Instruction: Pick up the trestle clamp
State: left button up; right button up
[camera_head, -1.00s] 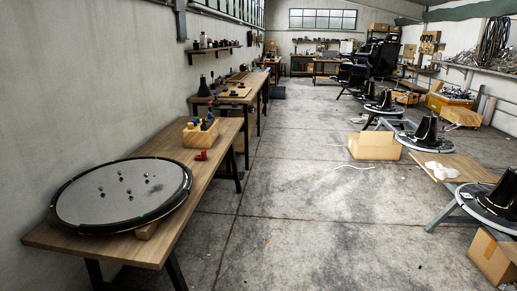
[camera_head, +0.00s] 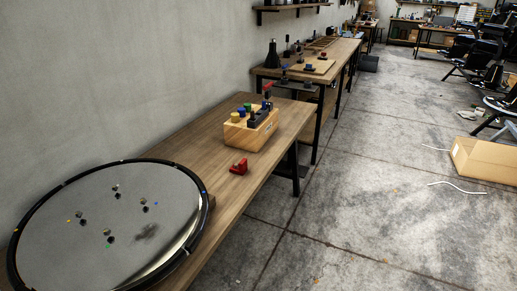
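A small red clamp-like piece (camera_head: 239,167) lies on the wooden table (camera_head: 185,140), near its right edge. I take it to be the trestle clamp, though it is too small to make out its jaws. Neither of my grippers is in view.
A large round grey disc with a black rim (camera_head: 150,205) covers the near part of the table. A second workbench (camera_head: 330,58) stands behind along the wall. The concrete floor to the right is mostly clear, with a cardboard box (camera_head: 485,160) at the far right.

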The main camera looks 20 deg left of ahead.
aim_at(242, 168)
jog(key=i+l+u, duration=0.15)
jog(key=i+u, duration=0.25)
jog(key=i, duration=0.3)
jog(key=i+l+u, duration=0.4)
jog(key=i, duration=0.25)
jog(key=i+l+u, duration=0.4)
jog(key=i+l, duration=0.15)
jog(key=i, duration=0.05)
